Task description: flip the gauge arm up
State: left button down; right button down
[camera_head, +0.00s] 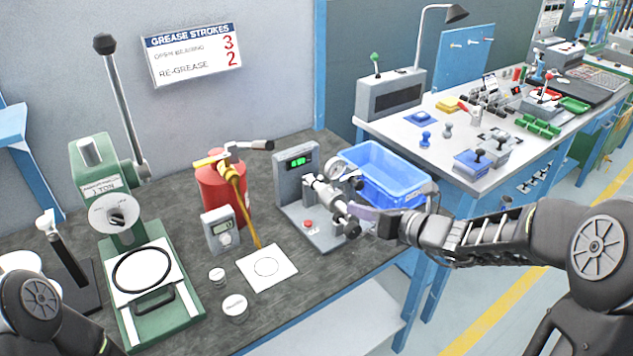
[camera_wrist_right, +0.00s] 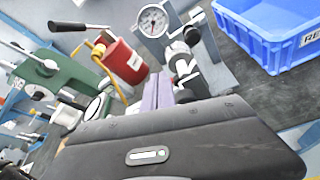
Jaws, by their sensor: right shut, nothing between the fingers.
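The gauge fixture (camera_head: 297,190) is a grey stand with a green-lit display on the dark bench. A round white dial gauge (camera_head: 337,169) sits at its right side; the dial also shows at the top of the right wrist view (camera_wrist_right: 153,20). A pale metal arm with black ends (camera_head: 332,196) slopes down to the right in front of the stand. My right gripper (camera_head: 358,214) is shut and empty, close beside the arm's lower end; its purple fingers (camera_wrist_right: 158,92) hide part of the fixture. I cannot tell whether they touch it. My left gripper is out of view.
A blue bin (camera_head: 385,178) stands right behind the fixture. A red grease canister (camera_head: 222,192) and a small grey meter (camera_head: 220,230) stand to its left. A green press (camera_head: 150,290) is further left. A white card (camera_head: 267,267) lies on the bench.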

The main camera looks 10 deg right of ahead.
aim_at(336, 186)
jog(key=shift+s+r+m, duration=0.1)
jog(key=shift+s+m, duration=0.05)
jog(key=shift+m, duration=0.15)
jog(key=shift+w+a+f, duration=0.2)
jog(key=shift+w+a, duration=0.1)
jog(key=shift+w, duration=0.2)
jog(key=x, duration=0.9)
jog(key=shift+w+d+r+p, duration=0.1)
jog(key=shift+d+r+p, duration=0.2)
jog(key=shift+r+p, duration=0.25)
jog(key=shift+w+d+r+p, duration=0.1)
jog(key=shift+d+r+p, duration=0.25)
jog(key=shift+r, duration=0.4)
jog(key=shift+d+r+p, duration=0.2)
jog(key=shift+r+p, duration=0.3)
jog(key=shift+r, duration=0.1)
jog(key=shift+d+r, duration=0.1)
jog(key=shift+r, duration=0.05)
